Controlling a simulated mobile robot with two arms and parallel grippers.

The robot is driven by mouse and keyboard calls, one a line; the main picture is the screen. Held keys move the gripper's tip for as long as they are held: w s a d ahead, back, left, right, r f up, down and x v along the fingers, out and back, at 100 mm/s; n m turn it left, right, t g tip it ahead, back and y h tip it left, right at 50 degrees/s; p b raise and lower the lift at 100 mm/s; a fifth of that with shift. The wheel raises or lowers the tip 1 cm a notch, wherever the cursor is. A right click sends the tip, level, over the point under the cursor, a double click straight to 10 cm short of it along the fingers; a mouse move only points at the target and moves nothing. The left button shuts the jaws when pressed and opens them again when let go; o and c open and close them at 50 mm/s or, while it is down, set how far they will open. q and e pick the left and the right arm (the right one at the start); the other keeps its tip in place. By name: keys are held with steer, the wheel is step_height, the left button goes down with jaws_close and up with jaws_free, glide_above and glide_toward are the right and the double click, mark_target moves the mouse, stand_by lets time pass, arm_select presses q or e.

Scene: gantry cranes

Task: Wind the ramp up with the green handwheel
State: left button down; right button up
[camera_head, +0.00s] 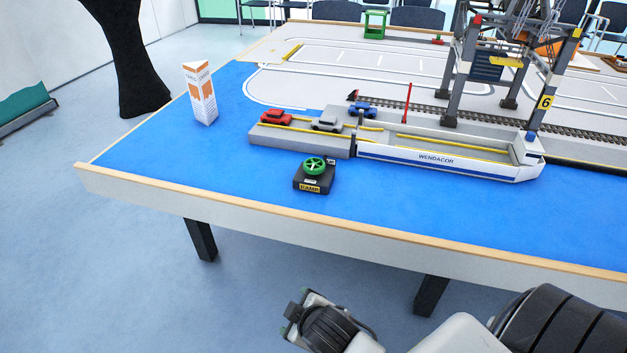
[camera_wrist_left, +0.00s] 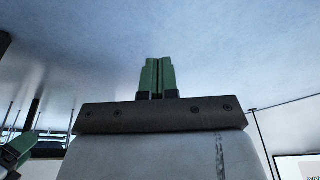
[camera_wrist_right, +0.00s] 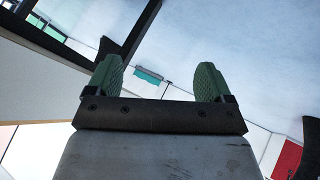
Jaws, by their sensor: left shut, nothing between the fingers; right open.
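The green handwheel (camera_head: 314,166) sits on top of a small black box (camera_head: 314,183) with a yellow RAMP label, on the blue tabletop near its front edge. Behind it a grey pier (camera_head: 290,140) meets the stern of the white ship WENDACOR (camera_head: 445,162). The ramp cannot be clearly told apart at that joint. My right gripper (camera_head: 292,312) is below the table's front edge, well apart from the handwheel. In its wrist view the green fingers (camera_wrist_right: 158,82) are open and empty. My left gripper (camera_wrist_left: 157,76) shows only in its wrist view, shut and empty.
A red car (camera_head: 276,118) and a silver car (camera_head: 327,122) stand on the pier, a blue car (camera_head: 362,109) beyond. A white-orange carton (camera_head: 201,94) stands at left. A crane (camera_head: 510,60) rises at right. Blue tabletop around the box is clear.

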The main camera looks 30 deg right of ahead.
steer(key=w+a+r+n+t+y+b, duration=0.1)
steer(key=w+a+r+n+t+y, duration=0.3)
steer(key=w+r+n, duration=0.35)
steer(key=w+a+r+n+t+y, duration=0.1)
steer(key=w+a+r+n+t, duration=0.3)
steer(key=w+r+n+t, duration=0.3)
steer(key=w+a+r+n+g+y, duration=0.25)
steer(key=a+r+n+y, duration=0.4)
steer(key=n, duration=0.65)
arm_select(q)
step_height(320, 180, down, 18)
steer(key=s, duration=0.1)
arm_select(e)
steer(key=n+g+h, duration=1.1)
steer(key=n+g, duration=0.6)
steer(key=n, duration=1.3)
glide_toward(315, 162)
arm_select(q)
steer(key=r, duration=0.1)
steer(key=r+b, duration=0.1)
steer(key=r, duration=0.1)
steer(key=w+r+b, duration=0.1)
steer(key=r, duration=0.1)
steer(key=shift+r, duration=0.25)
arm_select(e)
step_height(315, 162, down, 9)
steer(key=shift+w+f, duration=0.1)
steer(key=shift+f, duration=0.05)
